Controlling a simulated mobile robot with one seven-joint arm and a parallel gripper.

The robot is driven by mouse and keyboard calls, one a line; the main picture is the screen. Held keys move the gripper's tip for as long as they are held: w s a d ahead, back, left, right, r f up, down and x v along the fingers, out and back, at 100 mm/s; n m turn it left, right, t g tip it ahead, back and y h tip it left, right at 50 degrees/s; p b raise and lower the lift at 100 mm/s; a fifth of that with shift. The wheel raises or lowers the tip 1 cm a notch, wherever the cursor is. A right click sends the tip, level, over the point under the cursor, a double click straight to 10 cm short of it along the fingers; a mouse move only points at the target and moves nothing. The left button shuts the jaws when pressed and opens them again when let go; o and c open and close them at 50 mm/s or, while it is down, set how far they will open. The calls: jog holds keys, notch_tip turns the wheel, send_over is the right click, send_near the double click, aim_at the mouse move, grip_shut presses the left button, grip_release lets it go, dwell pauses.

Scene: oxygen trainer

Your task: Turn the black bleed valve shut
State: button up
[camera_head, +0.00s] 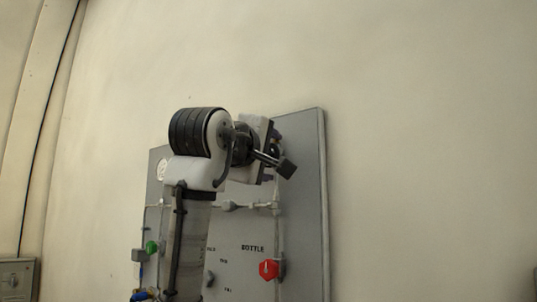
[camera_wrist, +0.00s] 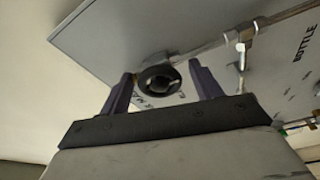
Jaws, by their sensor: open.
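The black bleed valve (camera_wrist: 158,79) shows in the wrist view as a round black knob with a dark hollow centre, at the end of a metal pipe on the grey panel. My gripper (camera_wrist: 161,70) is open, with one dark purple finger on each side of the knob. Small gaps seem to show between fingers and knob; whether either touches is unclear. In the head view my gripper (camera_head: 272,154) is at the panel's upper right, and my arm hides much of the panel. A dark part of the valve (camera_head: 275,147) shows between the fingers.
The grey panel (camera_head: 305,200) stands by a pale curved wall. A red knob (camera_head: 269,269) sits low right and a green knob (camera_head: 152,247) low left. A round white gauge (camera_head: 162,169) is at upper left. Metal pipes (camera_wrist: 215,46) and a fitting run beside the valve.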

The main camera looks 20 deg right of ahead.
jog(key=c, duration=1)
